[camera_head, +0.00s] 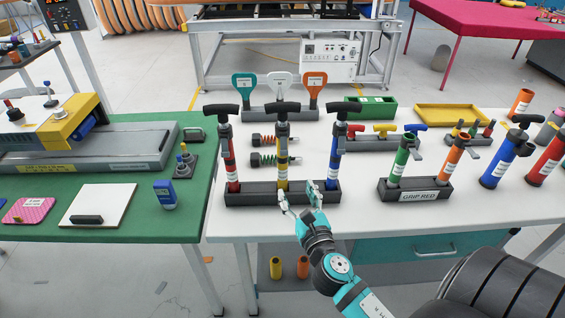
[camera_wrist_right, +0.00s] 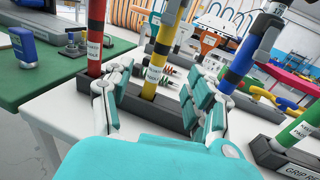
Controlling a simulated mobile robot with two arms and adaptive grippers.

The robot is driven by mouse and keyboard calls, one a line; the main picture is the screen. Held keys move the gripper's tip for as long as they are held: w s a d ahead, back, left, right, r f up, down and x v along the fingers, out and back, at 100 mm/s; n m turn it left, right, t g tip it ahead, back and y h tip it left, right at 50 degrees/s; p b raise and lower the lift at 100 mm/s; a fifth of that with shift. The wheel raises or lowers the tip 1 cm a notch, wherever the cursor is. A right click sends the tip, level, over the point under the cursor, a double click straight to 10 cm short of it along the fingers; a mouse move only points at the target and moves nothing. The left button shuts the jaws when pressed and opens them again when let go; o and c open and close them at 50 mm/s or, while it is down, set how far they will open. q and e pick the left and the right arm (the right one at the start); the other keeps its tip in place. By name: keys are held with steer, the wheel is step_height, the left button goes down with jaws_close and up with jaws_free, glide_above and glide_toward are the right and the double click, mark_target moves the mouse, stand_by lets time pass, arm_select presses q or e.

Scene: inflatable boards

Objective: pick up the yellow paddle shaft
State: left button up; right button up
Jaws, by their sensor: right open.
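The yellow paddle shaft (camera_head: 283,158) stands upright in the middle of a dark rack (camera_head: 258,198) on the white table. It has a black T-handle, a dark band and a white label. A red shaft (camera_head: 231,160) stands to its left and a blue shaft (camera_head: 335,160) to its right. My right gripper (camera_head: 299,198) is open and empty at the rack's front. In the right wrist view the yellow shaft (camera_wrist_right: 164,52) rises beyond and between the spread fingers (camera_wrist_right: 158,92), with no clear contact. My left gripper is out of view.
A second rack with green and orange shafts, labelled "GRIP RED" (camera_head: 418,196), stands to the right. Coil springs (camera_head: 268,140) and a paddle stand (camera_head: 278,110) are behind. A green table (camera_head: 140,225) adjoins on the left. White tabletop shows between the racks.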

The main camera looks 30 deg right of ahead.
mark_target(284, 159)
steer(key=p+x, duration=0.1)
steer(key=x, duration=0.8)
steer(key=shift+w+d+p, duration=0.1)
steer(key=shift+w+p, duration=0.15)
steer(key=shift+p, duration=0.05)
steer(key=shift+w+d+r, duration=0.15)
steer(key=shift+w+d, duration=0.1)
steer(key=shift+w, duration=0.2)
steer(key=p+x, duration=0.1)
steer(key=x, duration=0.2)
steer(key=shift+w+d+r, duration=0.1)
steer(key=shift+w+d, duration=0.1)
steer(key=shift+d, duration=0.05)
steer(key=shift+w+d, duration=0.1)
steer(key=shift+w, duration=0.35)
steer(key=shift+s, duration=0.1)
steer(key=shift+c, duration=1)
jaws_close()
